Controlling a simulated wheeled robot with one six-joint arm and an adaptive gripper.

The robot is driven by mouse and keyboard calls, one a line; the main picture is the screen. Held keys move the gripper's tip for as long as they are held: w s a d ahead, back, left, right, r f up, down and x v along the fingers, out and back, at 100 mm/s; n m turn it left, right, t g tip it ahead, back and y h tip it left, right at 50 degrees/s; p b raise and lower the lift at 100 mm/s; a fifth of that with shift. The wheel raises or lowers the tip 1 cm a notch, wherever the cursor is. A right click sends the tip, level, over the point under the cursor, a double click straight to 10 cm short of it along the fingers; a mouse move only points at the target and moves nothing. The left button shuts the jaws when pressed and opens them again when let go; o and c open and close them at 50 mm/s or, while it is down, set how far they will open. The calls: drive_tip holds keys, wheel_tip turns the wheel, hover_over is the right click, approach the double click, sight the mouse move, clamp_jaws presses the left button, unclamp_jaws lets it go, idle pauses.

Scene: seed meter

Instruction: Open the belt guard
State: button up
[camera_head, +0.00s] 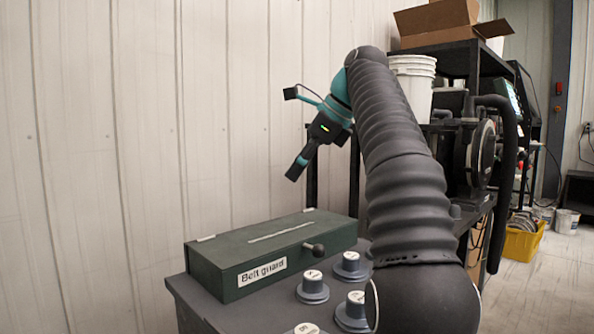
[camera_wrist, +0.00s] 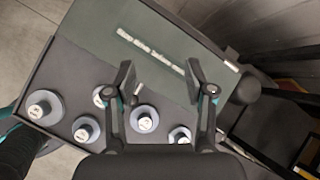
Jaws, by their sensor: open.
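The belt guard (camera_head: 270,250) is a dark green box with a white "Belt guard" label on its front, sitting shut on a grey cabinet top (camera_head: 190,290). A dark round knob (camera_head: 318,250) sticks out at its front right edge. Two light hinge pieces show at its back edge. My gripper (camera_head: 297,170) is in the air above the box, pointing down, open and empty. In the wrist view the open fingers (camera_wrist: 158,85) frame the box's front edge, and the green lid (camera_wrist: 155,45) shows beyond them. The knob shows between the fingers (camera_wrist: 137,88).
Several grey round knobs with white labelled tops (camera_head: 312,287) stand on the cabinet in front of the box. A wall (camera_head: 110,130) rises close behind. At right stand a black rack with a white bucket (camera_head: 412,85) and a cardboard box (camera_head: 440,20).

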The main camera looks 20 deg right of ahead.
drive_tip(key=s+d+r, duration=0.1)
drive_tip(key=s+d, duration=0.8)
drive_tip(key=shift+d, duration=0.15)
idle(0.4)
idle(0.4)
